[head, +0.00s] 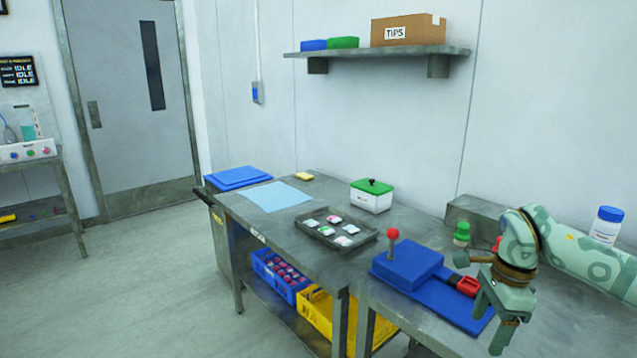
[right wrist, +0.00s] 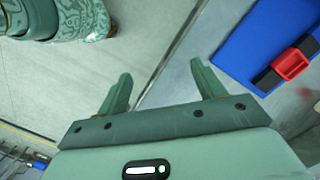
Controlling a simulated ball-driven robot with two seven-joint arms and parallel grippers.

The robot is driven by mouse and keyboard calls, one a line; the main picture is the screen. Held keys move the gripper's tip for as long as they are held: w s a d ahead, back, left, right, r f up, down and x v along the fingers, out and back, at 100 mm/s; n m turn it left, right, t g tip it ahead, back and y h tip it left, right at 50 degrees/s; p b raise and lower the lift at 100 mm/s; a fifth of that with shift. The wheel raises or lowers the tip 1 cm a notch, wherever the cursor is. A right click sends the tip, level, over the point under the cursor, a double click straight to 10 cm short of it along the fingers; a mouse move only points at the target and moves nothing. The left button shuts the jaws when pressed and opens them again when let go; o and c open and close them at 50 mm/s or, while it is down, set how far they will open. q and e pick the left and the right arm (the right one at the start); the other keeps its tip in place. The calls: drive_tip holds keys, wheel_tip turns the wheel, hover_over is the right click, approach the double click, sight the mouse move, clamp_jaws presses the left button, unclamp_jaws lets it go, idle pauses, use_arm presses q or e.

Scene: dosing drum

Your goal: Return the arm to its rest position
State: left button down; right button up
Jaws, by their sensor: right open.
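My right arm comes in from the right in the head view. Its gripper (head: 489,318) hangs at the front edge of the metal bench, in front of a blue device. In the right wrist view the two fingers (right wrist: 160,85) stand apart with nothing between them, over the bench edge and the floor. The blue device (head: 409,261) has a red-knobbed lever and a red part on its base; the base also shows at the upper right of the right wrist view (right wrist: 262,40). My left gripper is not in view.
A dark tray (head: 318,240) with several small packets lies on the bench left of the device. A white box with a green lid (head: 371,196), a green bottle (head: 461,234) and a blue-capped white jar (head: 606,225) stand behind. Yellow (head: 317,318) and blue crates sit below.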

drive_tip(key=a+f+m+t+y, duration=0.1)
drive_tip(key=a+f+m+y, duration=0.8)
drive_tip(key=a+f, duration=0.55)
drive_tip(key=s+f+m+t, duration=0.4)
drive_tip(key=f+m+t, duration=0.5)
drive_tip(key=f+m, duration=0.7)
drive_tip(key=s+d+f+m+g+h, duration=0.1)
drive_tip(key=s+d+f+m+h, duration=0.3)
drive_tip(key=s+f+m, duration=0.55)
drive_tip(key=s+d+f+m+g+h, duration=0.2)
drive_tip(key=s+d+f+m+h, duration=0.2)
drive_tip(key=s+f+m, duration=0.55)
drive_tip(key=s+f+m+g+h, duration=0.1)
drive_tip(key=s+f+m+g, duration=0.1)
drive_tip(key=s, duration=1.4)
drive_tip(key=s+f+m+g+h, duration=0.1)
drive_tip(key=s+f+m+g, duration=0.1)
drive_tip(key=s, duration=1.3)
drive_tip(key=shift+s+d+f+m+g, duration=0.45)
drive_tip(key=shift+f+g, duration=0.3)
drive_tip(key=shift+g, duration=0.45)
